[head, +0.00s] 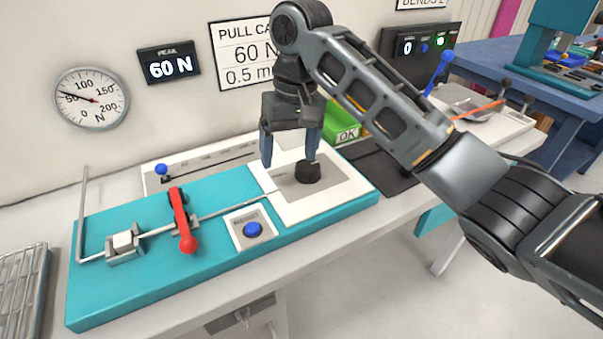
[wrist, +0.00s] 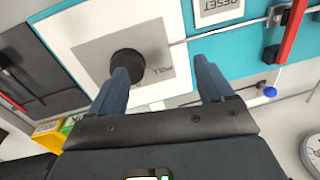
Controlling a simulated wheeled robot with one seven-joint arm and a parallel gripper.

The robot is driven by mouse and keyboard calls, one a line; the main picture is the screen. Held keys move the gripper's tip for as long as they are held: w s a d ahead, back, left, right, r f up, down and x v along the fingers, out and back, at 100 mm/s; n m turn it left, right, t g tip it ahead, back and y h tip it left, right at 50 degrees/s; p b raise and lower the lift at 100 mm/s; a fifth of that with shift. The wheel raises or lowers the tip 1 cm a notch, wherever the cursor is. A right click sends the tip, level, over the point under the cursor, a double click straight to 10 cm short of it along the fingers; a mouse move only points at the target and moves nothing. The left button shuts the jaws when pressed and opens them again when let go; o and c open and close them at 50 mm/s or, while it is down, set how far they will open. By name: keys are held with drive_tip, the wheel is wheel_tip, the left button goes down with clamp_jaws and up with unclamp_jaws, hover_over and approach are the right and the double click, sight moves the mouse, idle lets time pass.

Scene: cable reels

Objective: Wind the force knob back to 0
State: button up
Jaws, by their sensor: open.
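The force knob (head: 308,173) is a short black round knob on a grey and white panel (head: 350,190) at the right end of the teal board. My gripper (head: 288,160) is open and empty above that panel, pointing down. In the head view its right finger overlaps the knob. In the wrist view the knob (wrist: 127,63) lies by the left fingertip, off the middle of the gap (wrist: 160,68); I cannot tell whether they touch. The peak display (head: 168,68) reads 60 N. The dial gauge (head: 91,98) has its needle near 50. Any knob pointer is hard to make out.
The teal board (head: 110,295) carries a red lever (head: 180,220), a metal clamp (head: 124,245), a thin rod and a blue reset button (head: 253,229). A green OK bin (head: 348,133) stands behind the panel. A blue-handled lever (head: 438,73) stands farther right, behind my arm.

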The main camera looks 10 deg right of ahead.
sight(308, 165)
drive_tip(key=shift+n+h, duration=0.4)
drive_tip(key=shift+h, duration=0.2)
drive_tip(key=w+d, duration=0.1)
drive_tip(key=w+d+r, duration=0.1)
drive_tip(key=d+r, duration=0.1)
drive_tip(key=d, duration=0.1)
drive_tip(key=shift+w, duration=0.4)
drive_tip(key=shift+f+b, duration=0.9)
drive_tip(key=shift+f, duration=2.95)
drive_tip(key=shift+c, duration=0.4)
drive_tip(key=c, duration=1)
drive_tip(key=shift+o, duration=0.2)
